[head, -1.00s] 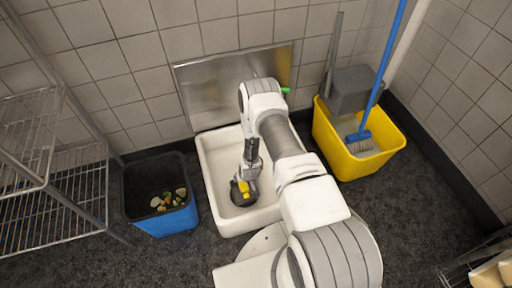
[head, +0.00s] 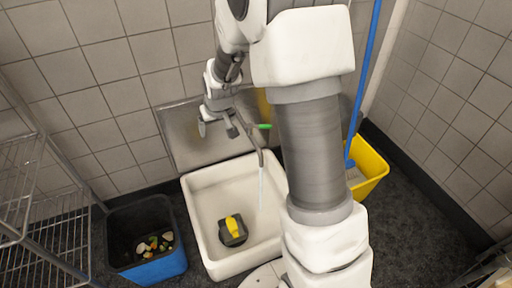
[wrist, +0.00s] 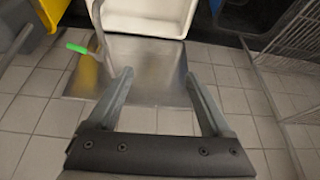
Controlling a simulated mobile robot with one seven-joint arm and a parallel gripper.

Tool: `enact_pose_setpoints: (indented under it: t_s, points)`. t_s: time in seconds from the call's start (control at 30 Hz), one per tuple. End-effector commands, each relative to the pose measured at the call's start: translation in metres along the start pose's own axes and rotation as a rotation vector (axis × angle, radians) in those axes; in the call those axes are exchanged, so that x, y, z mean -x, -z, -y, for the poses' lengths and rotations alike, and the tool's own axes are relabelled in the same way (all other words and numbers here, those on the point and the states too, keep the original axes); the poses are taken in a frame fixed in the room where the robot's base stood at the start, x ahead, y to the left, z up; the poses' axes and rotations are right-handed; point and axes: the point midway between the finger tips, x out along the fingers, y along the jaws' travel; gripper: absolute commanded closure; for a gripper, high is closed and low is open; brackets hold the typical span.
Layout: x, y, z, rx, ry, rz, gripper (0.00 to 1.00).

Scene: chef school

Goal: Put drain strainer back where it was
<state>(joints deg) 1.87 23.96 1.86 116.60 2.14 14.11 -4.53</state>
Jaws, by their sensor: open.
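The drain strainer (head: 233,231) is a dark, roughly square piece with a yellow handle on top. It sits on the floor of the white sink basin (head: 205,250), toward the front. My gripper (head: 217,128) is raised above and behind the basin, in front of the metal splash plate. It is open and empty, apart from the strainer. In the wrist view my gripper (wrist: 160,90) shows its two fingers spread with nothing between them. The wrist view also shows part of the white basin (wrist: 150,18) but not the strainer.
A tap with a green handle (head: 263,126) stands at the basin's back, with a thin stream below it. A blue bin (head: 155,270) with food scraps is on the left, beside a wire rack (head: 60,235). A yellow mop bucket (head: 372,172) is on the right, partly behind my arm.

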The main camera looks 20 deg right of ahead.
Motion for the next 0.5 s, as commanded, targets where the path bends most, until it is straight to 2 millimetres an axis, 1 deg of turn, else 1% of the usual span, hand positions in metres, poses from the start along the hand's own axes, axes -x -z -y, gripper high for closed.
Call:
enact_pose_setpoints:
  t_s: [0.03, 0.2, 0.27, 0.3, 0.37, 0.4, 0.5]
  points:
    - [0.026, 0.001, 0.001, 0.001, -0.002, -0.011, 0.16]
    - [0.096, -0.012, 0.003, -0.001, -0.006, -0.019, 0.16]
    - [0.119, -0.019, 0.004, -0.002, -0.008, -0.022, 0.16]
    - [0.134, -0.025, 0.004, -0.004, -0.009, -0.024, 0.16]
    - [0.156, -0.035, 0.005, -0.005, -0.010, -0.028, 0.16]
    - [0.170, -0.042, 0.005, -0.006, -0.011, -0.028, 0.16]
    - [0.202, -0.062, 0.007, -0.009, -0.013, -0.034, 0.16]
